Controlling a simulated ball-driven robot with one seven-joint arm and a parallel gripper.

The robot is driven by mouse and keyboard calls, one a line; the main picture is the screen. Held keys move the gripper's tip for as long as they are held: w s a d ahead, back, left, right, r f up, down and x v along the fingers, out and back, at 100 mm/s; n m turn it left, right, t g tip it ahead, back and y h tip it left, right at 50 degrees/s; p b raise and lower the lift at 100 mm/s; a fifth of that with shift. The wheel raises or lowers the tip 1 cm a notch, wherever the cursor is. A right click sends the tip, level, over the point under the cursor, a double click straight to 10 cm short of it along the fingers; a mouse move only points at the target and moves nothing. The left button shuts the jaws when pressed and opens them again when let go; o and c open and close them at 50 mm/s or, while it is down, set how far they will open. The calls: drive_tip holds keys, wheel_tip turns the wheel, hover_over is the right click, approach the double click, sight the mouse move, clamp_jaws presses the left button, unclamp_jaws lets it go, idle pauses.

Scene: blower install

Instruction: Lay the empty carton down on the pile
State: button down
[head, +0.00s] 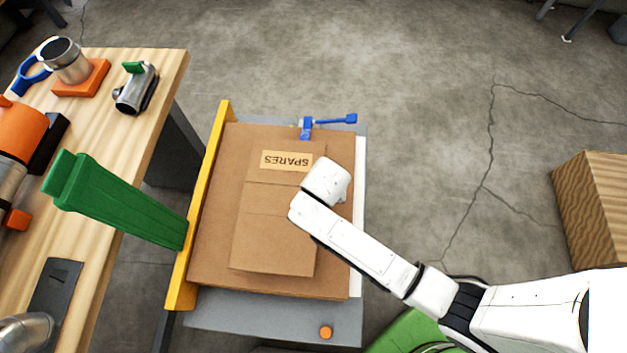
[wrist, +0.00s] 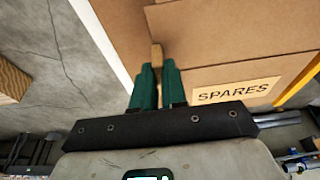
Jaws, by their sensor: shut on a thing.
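The carton (head: 270,240) is a flattened brown one with a pale SPARES label (head: 287,160). In the head view it lies flat over the pile (head: 215,210), a larger brown cardboard sheet; I cannot tell whether it touches all over. In the wrist view the carton (wrist: 225,40) and its label (wrist: 237,92) are close in front. My gripper (wrist: 157,75) has green fingers shut on a narrow tan edge of the carton, left of the label. In the head view my white wrist hides the fingers and the carton's right edge.
The pile rests on a grey stand with a yellow rail (head: 195,210) at left, a blue clamp (head: 306,128) at the back and an orange knob (head: 326,332) in front.

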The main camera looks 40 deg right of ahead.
drive_tip(key=shift+r+p, duration=0.15)
drive_tip(key=shift+p, duration=0.15)
drive_tip(key=shift+a+f+b, duration=0.1)
drive_tip(key=shift+f+b, duration=2.2)
drive_tip(key=shift+f, duration=1.2)
drive_tip(key=shift+f+b, duration=0.4)
drive_tip(key=shift+f, duration=0.2)
drive_tip(key=c, duration=1.1)
unclamp_jaws()
drive_tip(key=shift+r+p, duration=2.7)
drive_tip(key=shift+r, duration=1.3)
